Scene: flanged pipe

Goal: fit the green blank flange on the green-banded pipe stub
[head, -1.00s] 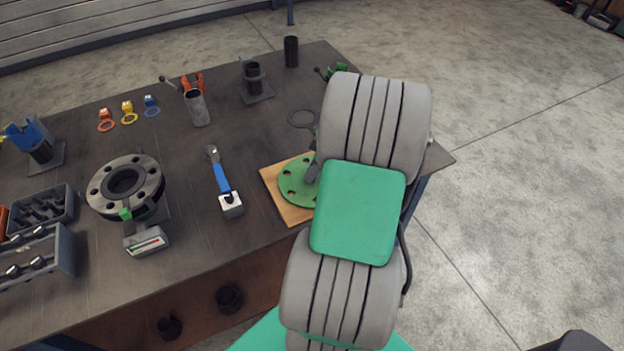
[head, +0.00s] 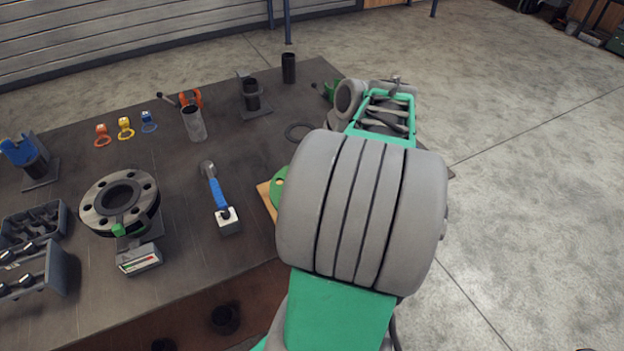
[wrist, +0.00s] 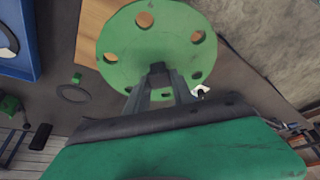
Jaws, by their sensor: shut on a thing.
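The green blank flange (wrist: 120,45) is a round disc with bolt holes, large in the wrist view. My gripper (wrist: 158,70) is shut on it near the middle of its face; the exact grip spot is hard to see. In the head view only a sliver of the flange (head: 278,186) shows left of my arm, over the wooden board (head: 266,203); my arm hides the gripper there. I cannot tell how far the flange is off the board. A grey flanged pipe stub (head: 93,215) with a green mark (head: 118,229) at its front stands on the table's left part.
A blue-handled tool (head: 216,192) lies between stub and board. A gauge box (head: 139,258) stands before the stub, with a dark rack (head: 35,275) to its left. A metal cup (head: 194,124), coloured rings and a dark ring (head: 298,132) are farther back.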

